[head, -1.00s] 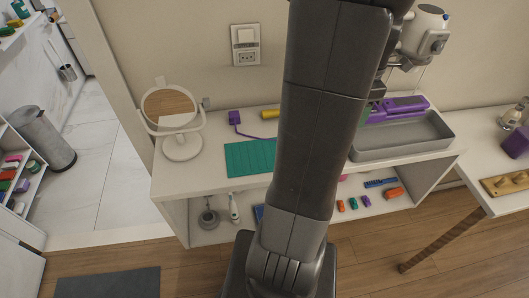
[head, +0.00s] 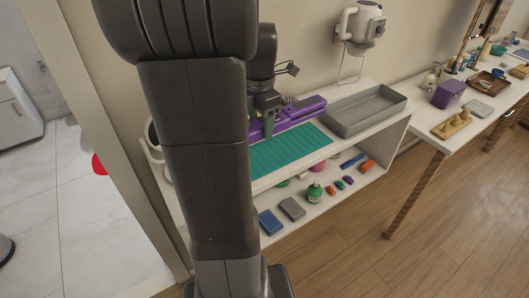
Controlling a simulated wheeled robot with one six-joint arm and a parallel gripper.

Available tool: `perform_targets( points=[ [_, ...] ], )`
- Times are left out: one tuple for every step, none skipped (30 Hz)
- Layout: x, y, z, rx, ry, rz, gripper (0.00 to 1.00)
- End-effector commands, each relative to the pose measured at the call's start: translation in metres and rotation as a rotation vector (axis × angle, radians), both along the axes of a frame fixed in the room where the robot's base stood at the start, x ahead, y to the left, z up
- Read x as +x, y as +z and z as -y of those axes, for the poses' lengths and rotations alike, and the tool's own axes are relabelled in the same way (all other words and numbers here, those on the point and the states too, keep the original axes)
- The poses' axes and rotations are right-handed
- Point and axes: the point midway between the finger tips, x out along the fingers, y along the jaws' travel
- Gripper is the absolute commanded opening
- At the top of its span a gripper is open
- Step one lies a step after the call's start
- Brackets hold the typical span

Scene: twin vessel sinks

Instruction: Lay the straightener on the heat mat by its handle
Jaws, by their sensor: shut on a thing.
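The purple straightener (head: 305,110) shows in the head view, slanting from my gripper up to the right. My gripper (head: 268,130) is shut on it near its left end. The teal heat mat (head: 292,152) lies flat on the white shelf top. The straightener appears along the mat's back edge; I cannot tell whether it touches the mat or hangs just above it. My arm hides the left part of the mat and shelf top, and the gripper covers part of the straightener's left end.
A grey tray (head: 345,128) stands right of the mat on the shelf top. A white wall-mounted dryer (head: 362,24) hangs above it. A counter with a purple box (head: 448,94) is at right.

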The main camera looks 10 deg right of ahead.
Motion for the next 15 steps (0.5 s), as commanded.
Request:
perform_targets(
  points=[
    [-0.001,-0.011,0.000,0.000,0.000,-0.005,0.19],
    [-0.001,-0.017,0.000,0.000,0.000,-0.005,0.19],
    [-0.001,-0.025,0.000,0.000,0.000,-0.005,0.19],
    [-0.001,-0.030,0.000,0.001,0.000,-0.007,0.19],
    [-0.001,-0.034,0.000,0.001,0.000,-0.004,0.19],
    [-0.001,-0.039,0.000,0.000,0.000,-0.003,0.19],
    [-0.001,-0.042,0.000,0.000,0.000,-0.003,0.19],
    [-0.001,-0.045,0.000,0.000,0.000,-0.003,0.19],
    [-0.001,-0.048,0.000,0.000,0.000,-0.003,0.19],
    [0.000,-0.050,0.000,0.000,0.000,-0.003,0.19],
    [0.000,-0.053,0.000,0.000,0.000,-0.002,0.19],
    [-0.001,-0.059,0.000,0.000,0.000,-0.003,0.19],
    [-0.001,-0.063,0.000,0.001,0.000,-0.004,0.19],
    [-0.001,-0.068,0.000,0.001,0.000,-0.004,0.19],
    [-0.001,-0.074,0.000,0.001,0.000,-0.004,0.19]
  ],
)
